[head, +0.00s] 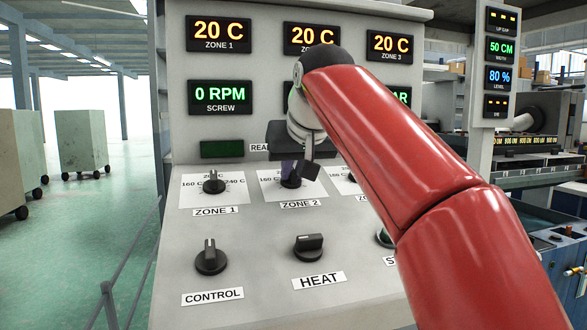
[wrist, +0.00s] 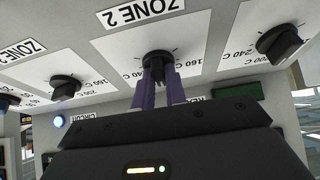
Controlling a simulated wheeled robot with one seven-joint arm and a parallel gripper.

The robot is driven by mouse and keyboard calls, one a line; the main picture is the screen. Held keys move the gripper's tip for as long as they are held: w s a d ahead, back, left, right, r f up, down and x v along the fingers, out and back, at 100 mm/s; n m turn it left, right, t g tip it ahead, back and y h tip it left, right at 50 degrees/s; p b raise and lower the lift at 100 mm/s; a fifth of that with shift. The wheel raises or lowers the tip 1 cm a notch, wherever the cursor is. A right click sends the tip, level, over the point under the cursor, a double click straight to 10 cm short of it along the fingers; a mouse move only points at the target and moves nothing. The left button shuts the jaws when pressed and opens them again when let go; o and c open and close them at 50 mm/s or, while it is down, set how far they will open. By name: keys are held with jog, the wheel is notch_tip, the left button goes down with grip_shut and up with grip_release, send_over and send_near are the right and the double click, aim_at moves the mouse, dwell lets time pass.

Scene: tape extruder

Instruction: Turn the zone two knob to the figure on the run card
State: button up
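The zone two knob (head: 291,180) is a black dial on the sloped panel, partly hidden by my gripper in the head view. In the wrist view, turned upside down, the same knob (wrist: 157,60) sits on a white scale plate (wrist: 120,45) under the ZONE 2 label. My gripper (wrist: 159,72) has its two purple fingers close together, one on each side of the knob's grip, and looks shut on it. The gripper (head: 293,172) also shows small in the head view. The knob's exact pointing is hard to read. No run card can be made out.
The zone one knob (head: 214,183) is to the left; the zone three knob is mostly behind my red arm. The control knob (head: 210,257) and heat knob (head: 308,247) sit below. Displays above read 20 C for the zones and 0 RPM for the screw (head: 220,96).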

grip_shut()
jog(key=shift+m+p, duration=0.3)
jog(key=shift+a+r+m+h+p, duration=0.15)
jog(key=shift+m+h+p, duration=0.45)
jog(key=shift+m, duration=0.4)
jog(key=m, duration=0.2)
jog(key=shift+m+h+p, duration=0.3)
jog(key=shift+h+p, duration=0.1)
jog(key=shift+m+h, duration=0.7)
jog(key=shift+m, duration=0.8)
jog(key=o, duration=0.5)
grip_release()
